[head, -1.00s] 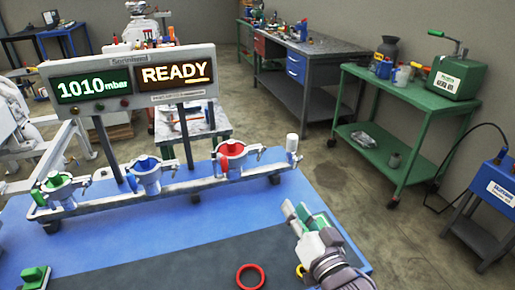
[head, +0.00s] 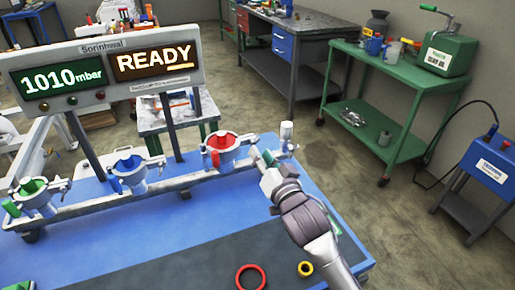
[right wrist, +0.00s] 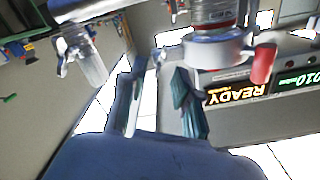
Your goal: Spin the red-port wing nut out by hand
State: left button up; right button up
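The red-lined port (head: 214,144) is the right one of three coloured ports on the rail. A clamp ring (right wrist: 205,51) and a red-ended part (right wrist: 262,64) show close up in the right wrist view; I cannot tell whether that part is the wing nut. The wing nut is too small to make out in the head view. My right gripper (head: 265,158) is just right of the red port, apart from its bowl. Its two green-padded fingers are spread, with nothing seen held between them (right wrist: 158,102). My left gripper is not in view.
The blue port (head: 129,164) and green port (head: 33,187) stand left on the same rail. A white-capped cylinder (head: 287,132) stands at the rail's right end. The display (head: 105,78) reads READY.

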aim_at(254, 143)
jog(key=x, duration=0.3)
grip_shut()
dwell(0.3)
